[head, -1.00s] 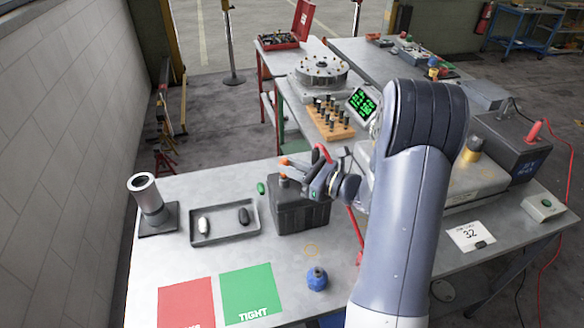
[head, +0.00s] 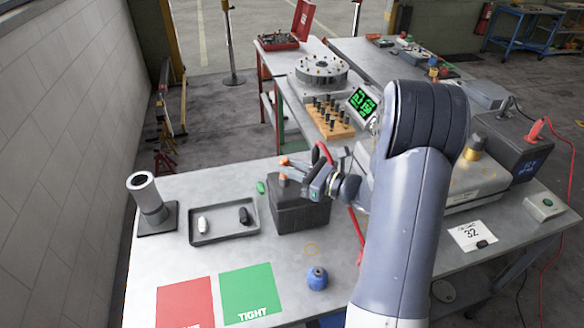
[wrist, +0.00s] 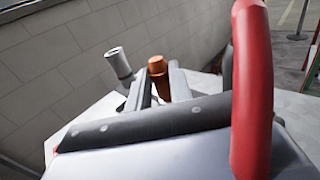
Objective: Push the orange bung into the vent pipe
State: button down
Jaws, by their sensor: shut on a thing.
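The orange bung (wrist: 157,66) shows between the two grey fingertips in the wrist view. My gripper (wrist: 162,88) is shut on it. In the head view my gripper (head: 286,170) is above the dark box, with orange patches at its tips; which patch is the bung is hard to tell. The vent pipe (head: 147,193) is a grey, open-topped tube leaning slightly on a dark base at the table's left. It also shows in the wrist view (wrist: 118,64), left of the bung and apart from it. The bung's lower part is hidden by the fingers.
A dark box (head: 300,212) stands under my gripper. A shallow tray (head: 208,238) with one white and one dark piece lies between box and pipe. A blue object (head: 317,279), a red card (head: 185,302) and a green card (head: 249,290) lie at the front.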

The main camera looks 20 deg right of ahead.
jog(key=shift+f, duration=0.3)
jog(key=c, duration=1.2)
grip_release()
jog(key=shift+d, duration=0.1)
jog(key=b+v, duration=0.3)
jog(key=v, duration=0.7)
jog(key=shift+s+d+r, duration=0.1)
jog(key=shift+s+d, duration=0.05)
jog(key=shift+s, duration=0.15)
jog(key=shift+w, duration=0.1)
jog(key=p+x, duration=0.2)
jog(key=x, duration=0.8)
jog(key=shift+w+a+p, duration=0.1)
jog(key=shift+a+p, duration=0.1)
jog(key=shift+p, duration=0.1)
jog(key=shift+w+a+r, duration=0.1)
jog(key=shift+w+r, duration=0.05)
jog(key=shift+r+p, duration=0.1)
jog(key=shift+p, duration=0.2)
